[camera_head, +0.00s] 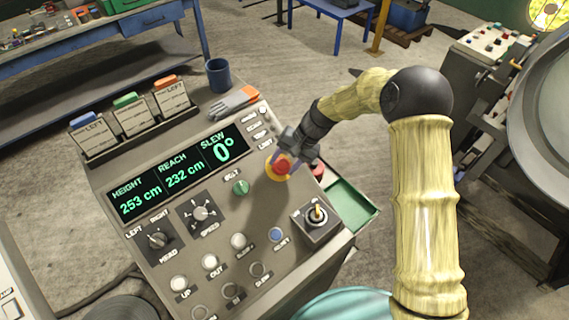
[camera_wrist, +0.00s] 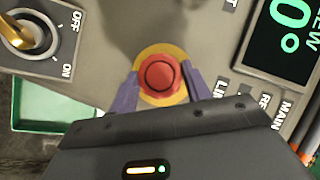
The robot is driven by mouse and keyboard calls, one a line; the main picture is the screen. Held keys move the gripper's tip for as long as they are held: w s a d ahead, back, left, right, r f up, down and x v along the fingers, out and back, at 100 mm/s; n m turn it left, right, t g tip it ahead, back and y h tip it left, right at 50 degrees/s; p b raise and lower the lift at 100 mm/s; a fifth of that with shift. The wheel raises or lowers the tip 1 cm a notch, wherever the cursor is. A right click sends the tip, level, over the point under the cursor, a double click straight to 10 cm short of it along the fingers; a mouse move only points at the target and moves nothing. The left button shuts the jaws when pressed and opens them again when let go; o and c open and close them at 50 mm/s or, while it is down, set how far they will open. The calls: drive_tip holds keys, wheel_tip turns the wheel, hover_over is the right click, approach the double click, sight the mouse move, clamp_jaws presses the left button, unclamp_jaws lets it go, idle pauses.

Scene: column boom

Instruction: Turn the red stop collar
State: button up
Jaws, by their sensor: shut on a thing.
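The red stop collar (camera_head: 282,167) is a round red button-like knob on a yellow ring, near the right edge of the sloped control panel (camera_head: 180,262). In the wrist view the red collar (camera_wrist: 160,76) sits between two purple fingers, with the yellow ring (camera_wrist: 160,53) around and behind it. My gripper (camera_head: 280,160) is at the collar, its fingers on either side of it and shut on it. In the wrist view my gripper (camera_wrist: 160,92) covers part of the ring's near side.
The display (camera_head: 180,173) reads height 253 cm, reach 232 cm, slew 0°. A green tray (camera_head: 352,208) juts out at right.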

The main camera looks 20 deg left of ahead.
drive_tip(key=shift+f, duration=0.1)
idle(0.3)
drive_tip(key=o, duration=1)
drive_tip(key=shift+w, duration=0.1)
drive_tip(key=b+v, duration=0.4)
drive_tip(key=v, duration=1.3)
drive_tip(key=shift+w, duration=0.1)
